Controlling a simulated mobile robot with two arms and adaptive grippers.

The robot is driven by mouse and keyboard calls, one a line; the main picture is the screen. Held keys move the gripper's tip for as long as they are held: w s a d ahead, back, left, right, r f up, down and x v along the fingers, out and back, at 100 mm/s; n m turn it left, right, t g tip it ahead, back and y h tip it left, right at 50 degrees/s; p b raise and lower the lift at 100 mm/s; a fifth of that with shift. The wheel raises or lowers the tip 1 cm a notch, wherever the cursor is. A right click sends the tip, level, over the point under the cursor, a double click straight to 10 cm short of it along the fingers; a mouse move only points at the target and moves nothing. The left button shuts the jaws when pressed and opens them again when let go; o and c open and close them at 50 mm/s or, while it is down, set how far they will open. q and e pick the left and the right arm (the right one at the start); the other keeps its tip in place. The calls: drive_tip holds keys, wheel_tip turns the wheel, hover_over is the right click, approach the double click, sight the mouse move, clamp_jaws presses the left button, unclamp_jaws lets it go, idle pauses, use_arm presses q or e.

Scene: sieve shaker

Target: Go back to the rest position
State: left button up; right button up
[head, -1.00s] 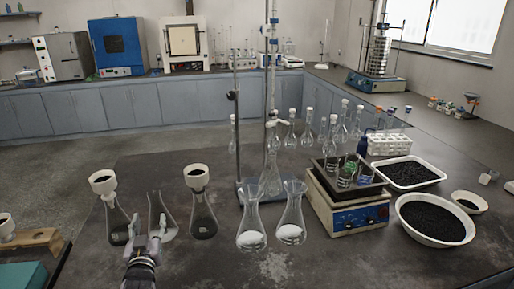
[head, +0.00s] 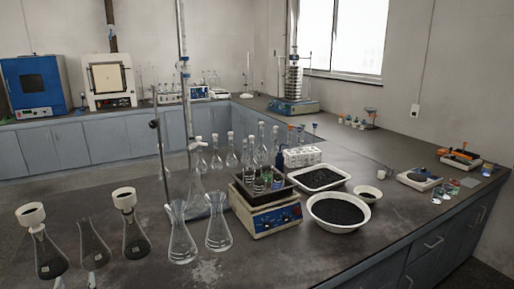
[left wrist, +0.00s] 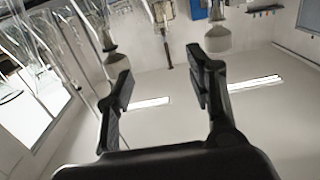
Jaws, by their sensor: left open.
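The tips of my left gripper (head: 75,283) just show at the bottom left edge of the head view, close to the front conical flasks. In the left wrist view my left gripper (left wrist: 163,80) has its two fingers spread wide, with nothing between them. That view looks tilted or upside down, with ceiling lights low in it. Two flasks with white funnels (head: 31,214) (head: 124,198) stand at the front left, with a conical flask (head: 93,243) between them. My right gripper is in neither view.
Two clear flasks (head: 181,240) (head: 219,228) stand by a hotplate (head: 265,217). A white bowl of black grains (head: 338,224) and a tray (head: 320,189) are to its right. The sieve shaker (head: 293,105) stands on the back counter.

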use_arm(q)
drive_tip(key=s+d+f+m+g+h, duration=0.4)
drive_tip(key=s+d+f+g+h, duration=0.15)
drive_tip(key=s+d+f, duration=0.75)
drive_tip(key=s+d+f+m+g+h, duration=0.1)
drive_tip(key=s+d+m+g+h, duration=0.45)
drive_tip(key=s+d, duration=0.85)
wheel_tip(320, 180, down, 26)
drive_tip(key=s+a+r+n+g+y, duration=0.1)
drive_tip(key=s+a+n+g+y, duration=0.1)
drive_tip(key=s+g, duration=0.1)
drive_tip(key=s+a+f, duration=0.3)
drive_tip(key=s+f, duration=1.4)
drive_tip(key=shift+f+g+y, duration=0.2)
drive_tip(key=shift+g+y, duration=0.1)
drive_tip(key=shift+g, duration=0.1)
